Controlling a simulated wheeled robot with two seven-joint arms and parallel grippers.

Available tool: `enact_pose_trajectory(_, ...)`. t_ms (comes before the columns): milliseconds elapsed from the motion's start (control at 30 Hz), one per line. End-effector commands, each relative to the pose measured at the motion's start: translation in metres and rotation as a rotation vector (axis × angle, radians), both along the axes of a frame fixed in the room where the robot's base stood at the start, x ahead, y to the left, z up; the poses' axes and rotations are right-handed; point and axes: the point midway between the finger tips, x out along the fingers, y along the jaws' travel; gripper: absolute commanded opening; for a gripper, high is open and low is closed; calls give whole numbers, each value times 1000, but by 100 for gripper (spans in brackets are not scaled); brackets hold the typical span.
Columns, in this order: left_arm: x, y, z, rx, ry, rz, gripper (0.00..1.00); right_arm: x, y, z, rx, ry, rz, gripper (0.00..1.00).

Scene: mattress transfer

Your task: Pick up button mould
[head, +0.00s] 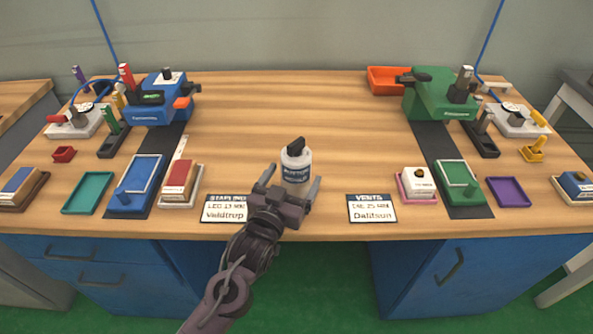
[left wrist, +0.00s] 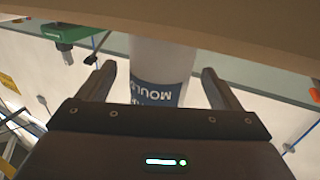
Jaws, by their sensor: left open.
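The button mould (head: 296,165) is a white cylinder with a dark knob on top and a blue label. It stands upright near the front middle of the table. My left gripper (head: 290,188) is open at the front side of it, its fingers reaching toward either side of the cylinder. In the left wrist view, the button mould (left wrist: 160,75) shows between the two open fingers, its label upside down, with gaps to both fingers. My right gripper is not in view.
The wooden table (head: 320,120) is clear behind the mould. A white card (head: 226,209) lies to the left of the gripper and another card (head: 372,208) to the right. A blue machine (head: 158,100) stands at back left, a green machine (head: 440,95) at back right.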

Motion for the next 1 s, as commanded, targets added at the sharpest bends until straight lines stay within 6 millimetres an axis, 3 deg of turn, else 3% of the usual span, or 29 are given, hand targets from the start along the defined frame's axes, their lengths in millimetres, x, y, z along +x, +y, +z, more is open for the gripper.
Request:
enact_pose_trajectory(267, 4, -2, -1, -1, 1, -1, 86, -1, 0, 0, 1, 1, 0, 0)
enact_pose_trajectory(800, 3, -2, -1, -1, 1, -1, 16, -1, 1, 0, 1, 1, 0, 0)
enact_pose_trajectory(867, 4, -2, 3, -3, -5, -1, 10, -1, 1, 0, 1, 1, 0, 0)
enact_pose_trajectory(1000, 4, -2, 3, -3, -5, -1, 10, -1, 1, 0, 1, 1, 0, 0)
